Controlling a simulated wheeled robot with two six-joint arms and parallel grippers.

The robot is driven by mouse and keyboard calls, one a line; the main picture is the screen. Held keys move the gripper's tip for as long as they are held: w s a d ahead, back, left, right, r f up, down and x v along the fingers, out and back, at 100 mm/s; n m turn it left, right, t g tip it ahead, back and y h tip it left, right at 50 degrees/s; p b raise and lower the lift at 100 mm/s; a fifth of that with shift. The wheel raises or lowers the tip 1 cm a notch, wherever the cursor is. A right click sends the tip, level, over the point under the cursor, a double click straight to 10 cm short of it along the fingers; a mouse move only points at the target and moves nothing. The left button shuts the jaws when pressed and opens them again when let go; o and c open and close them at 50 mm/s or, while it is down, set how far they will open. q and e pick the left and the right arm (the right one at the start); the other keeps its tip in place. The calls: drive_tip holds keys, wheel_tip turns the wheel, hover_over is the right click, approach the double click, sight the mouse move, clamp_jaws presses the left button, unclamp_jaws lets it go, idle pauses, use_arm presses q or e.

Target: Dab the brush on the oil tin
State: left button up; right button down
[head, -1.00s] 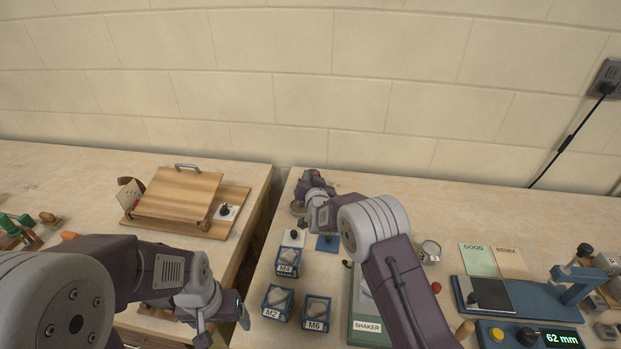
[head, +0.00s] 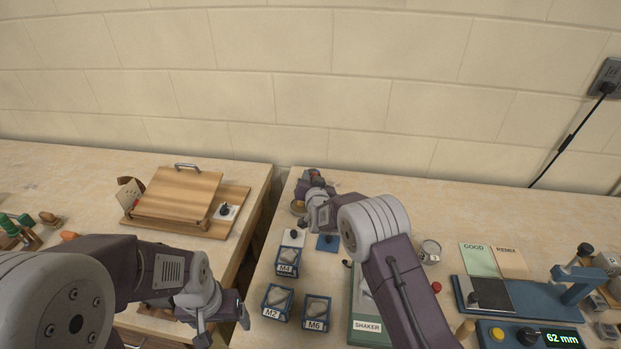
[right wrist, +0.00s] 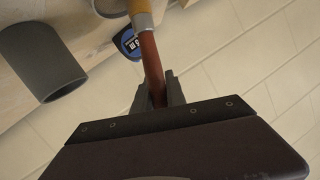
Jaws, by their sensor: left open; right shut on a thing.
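My right gripper (head: 313,180) is at the far back edge of the bench, shut on the brush. In the right wrist view its fingers (right wrist: 160,92) grip the brush's red-brown handle (right wrist: 150,58), and a yellowish part of the brush runs out of the top of the picture. The bristles are not visible. A small round tan tin (head: 298,207), perhaps the oil tin, sits just left of and below my right gripper, partly hidden by it. I cannot tell whether the brush touches it. My left gripper (head: 224,322) is open and empty at the front, low in the head view.
A hollow grey cylinder (right wrist: 40,62) and a blue label (right wrist: 127,43) are close to the brush in the right wrist view. Boxes M4 (head: 287,262), M2 (head: 277,301) and M6 (head: 315,312) stand before my right arm. A gap separates the two benches.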

wheel_tip(320, 180, up, 7)
drive_tip(key=p, duration=0.3)
drive_tip(key=shift+f, duration=0.2)
